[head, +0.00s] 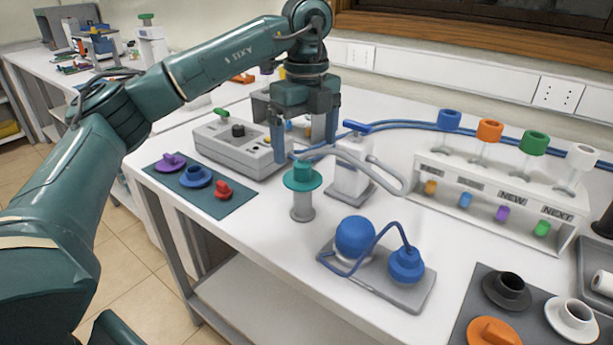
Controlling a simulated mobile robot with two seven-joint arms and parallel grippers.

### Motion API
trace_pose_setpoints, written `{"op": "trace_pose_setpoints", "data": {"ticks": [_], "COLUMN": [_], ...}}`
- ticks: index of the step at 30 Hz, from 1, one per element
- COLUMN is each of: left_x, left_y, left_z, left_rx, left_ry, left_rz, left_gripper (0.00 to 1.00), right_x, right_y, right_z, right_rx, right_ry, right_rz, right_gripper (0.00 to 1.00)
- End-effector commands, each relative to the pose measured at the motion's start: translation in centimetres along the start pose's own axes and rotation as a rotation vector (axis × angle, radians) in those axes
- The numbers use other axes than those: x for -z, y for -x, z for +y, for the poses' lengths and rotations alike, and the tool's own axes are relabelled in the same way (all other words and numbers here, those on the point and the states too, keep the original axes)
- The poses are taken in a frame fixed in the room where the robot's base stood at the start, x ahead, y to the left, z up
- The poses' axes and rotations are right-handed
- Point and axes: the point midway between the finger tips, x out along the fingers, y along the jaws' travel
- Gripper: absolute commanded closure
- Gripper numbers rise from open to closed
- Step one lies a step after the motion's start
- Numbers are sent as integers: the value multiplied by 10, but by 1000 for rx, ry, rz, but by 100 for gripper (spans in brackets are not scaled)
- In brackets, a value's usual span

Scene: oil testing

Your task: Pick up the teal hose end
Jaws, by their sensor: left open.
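The teal hose end (302,177), a round cap with a wide flange, sits upright on a short grey cylinder (303,207) on the white table. A thick grey hose (372,170) curves just right of it; I cannot tell where the hose joins. My left gripper (305,146) comes in from above, fingers pointing down and spread apart, with nothing seen between them. Its fingertips are close to the top of the teal hose end, just above or behind it in the picture. My right gripper is out of view.
A grey box with knobs (236,146) stands behind left, and a white block with a blue lever (350,160) behind right. A blue sphere unit (355,237) is in front right. A labelled rack (490,200) with coloured caps stands right. A dark mat (200,192) holds coloured knobs.

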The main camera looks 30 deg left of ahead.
Motion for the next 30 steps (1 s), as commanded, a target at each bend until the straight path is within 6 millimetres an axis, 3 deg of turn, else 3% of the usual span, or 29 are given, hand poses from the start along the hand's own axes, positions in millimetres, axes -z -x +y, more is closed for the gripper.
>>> {"op": "trace_pose_setpoints", "data": {"ticks": [3, 11, 21, 30], "left_x": [0, -1, -4, -4], "left_y": [-22, -43, -88, -92], "left_z": [1, 1, 5, 4], "left_rx": [-1, 1, -1, 2], "left_ry": [0, 0, 0, 0], "left_rz": [1, 0, 1, 1], "left_gripper": [7, 7, 7, 8], "right_x": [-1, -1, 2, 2], "right_y": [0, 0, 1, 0], "right_z": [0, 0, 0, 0], "right_rx": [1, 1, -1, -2], "right_ry": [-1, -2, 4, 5], "right_rz": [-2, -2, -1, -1], "right_gripper": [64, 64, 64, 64]}}
